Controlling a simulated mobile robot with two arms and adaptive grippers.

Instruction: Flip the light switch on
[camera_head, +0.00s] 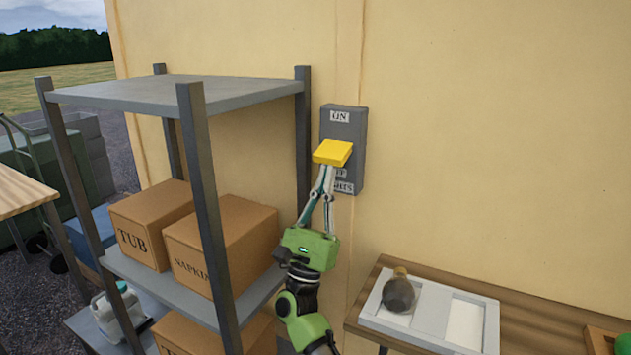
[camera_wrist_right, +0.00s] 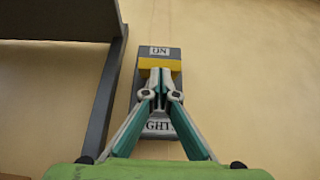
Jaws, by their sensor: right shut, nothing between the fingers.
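The light switch is a grey box (camera_head: 355,125) on the yellow wall, with an ON label at its top and a LIGHTS label low down. Its yellow lever (camera_head: 332,152) sticks out just below the ON label. The box also shows in the right wrist view (camera_wrist_right: 174,53), with the yellow lever (camera_wrist_right: 160,64) across it. My right gripper (camera_head: 326,168) is shut and empty, its fingertips right at the lever's underside; I cannot tell whether they touch. In the wrist view the fingertips (camera_wrist_right: 160,72) overlap the lever's lower edge. My left gripper is not in view.
A grey metal shelf (camera_head: 200,120) with cardboard boxes (camera_head: 235,245) stands close left of my right arm. A wooden table (camera_head: 425,272) at lower right holds a white tray (camera_head: 420,328) with a dark bulb-shaped object (camera_head: 398,292). The wall right of the switch is clear.

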